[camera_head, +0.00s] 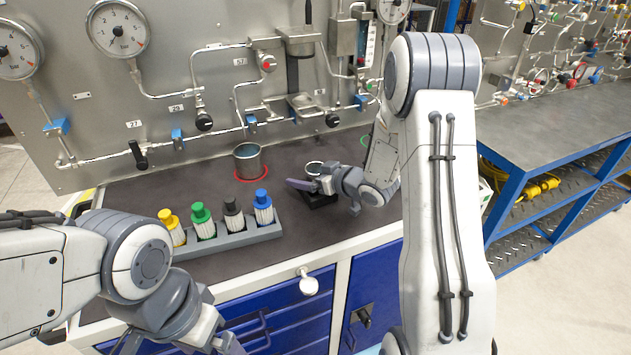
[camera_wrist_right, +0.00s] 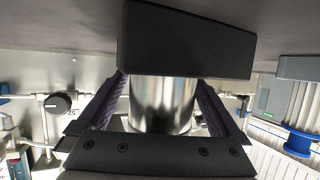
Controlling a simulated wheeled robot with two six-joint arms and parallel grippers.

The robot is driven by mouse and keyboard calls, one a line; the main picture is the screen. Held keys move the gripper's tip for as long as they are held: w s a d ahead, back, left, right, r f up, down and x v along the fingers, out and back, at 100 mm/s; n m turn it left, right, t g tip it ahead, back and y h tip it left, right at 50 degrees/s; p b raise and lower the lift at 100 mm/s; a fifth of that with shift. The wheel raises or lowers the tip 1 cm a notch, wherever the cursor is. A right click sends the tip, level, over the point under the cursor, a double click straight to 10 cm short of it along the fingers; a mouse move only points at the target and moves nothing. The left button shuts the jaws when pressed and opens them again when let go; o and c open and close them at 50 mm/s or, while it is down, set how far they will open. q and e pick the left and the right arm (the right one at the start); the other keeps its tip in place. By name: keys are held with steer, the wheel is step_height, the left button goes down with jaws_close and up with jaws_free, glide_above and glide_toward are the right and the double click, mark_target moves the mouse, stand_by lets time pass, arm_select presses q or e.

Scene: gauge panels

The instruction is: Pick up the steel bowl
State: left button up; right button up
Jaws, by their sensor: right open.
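A grey rack (camera_head: 230,238) holds several colour-capped bottles in front. The gauge panel (camera_head: 95,85) with pipes and valves rises behind. The worktop left of the cup is clear.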

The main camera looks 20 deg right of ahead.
jaws_close()
steer(key=shift+r, duration=0.1)
steer(key=shift+r, duration=0.55)
step_height(320, 180, up, 3)
steer(key=shift+f, duration=0.1)
steer(key=s+d+r+p, duration=0.1)
steer(key=s+d+r, duration=0.5)
steer(key=d, duration=0.4)
steer(key=s+p, duration=0.2)
steer(key=s, duration=0.7)
steer(key=shift+d+r+p, duration=0.35)
steer(key=shift+d+r, duration=0.05)
steer(key=shift+r, duration=0.05)
